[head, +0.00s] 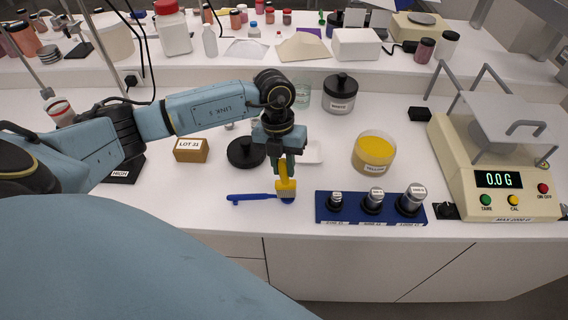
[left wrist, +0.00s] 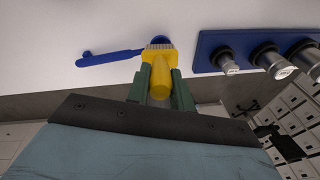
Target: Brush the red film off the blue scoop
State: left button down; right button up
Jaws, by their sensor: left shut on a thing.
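My left gripper (head: 285,165) is shut on a yellow brush (head: 286,184) and holds it pointing down at the front of the bench. The blue scoop (head: 252,197) lies flat there, its handle to the left and its bowl under the brush head. In the left wrist view, the brush (left wrist: 158,62) sits between the green fingers and its bristles overlap the bowl end of the scoop (left wrist: 110,57). I cannot tell whether the bristles touch the bowl. The bowl is mostly hidden, and no red film can be made out. My right gripper is not in view.
A blue rack (head: 350,215) with several metal weights stands close on the right. Behind are a yellow pigment jar (head: 375,152), a black lid (head: 246,152) and a LOT 21 box (head: 191,150). A scale (head: 500,180) stands far right. The bench left of the scoop is clear.

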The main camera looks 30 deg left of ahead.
pick_arm(q)
jog(key=shift+a, duration=0.1)
jog(key=shift+w+d, duration=0.15)
jog(key=shift+d, duration=0.15)
jog(key=shift+a, duration=0.15)
jog(key=shift+s+a, duration=0.15)
jog(key=shift+s, duration=0.05)
jog(key=shift+w+d+f, duration=0.1)
jog(key=shift+w+d, duration=0.05)
jog(key=shift+d, duration=0.15)
dwell(0.4)
jog(key=shift+r+p, duration=2.7)
jog(key=shift+r, duration=0.9)
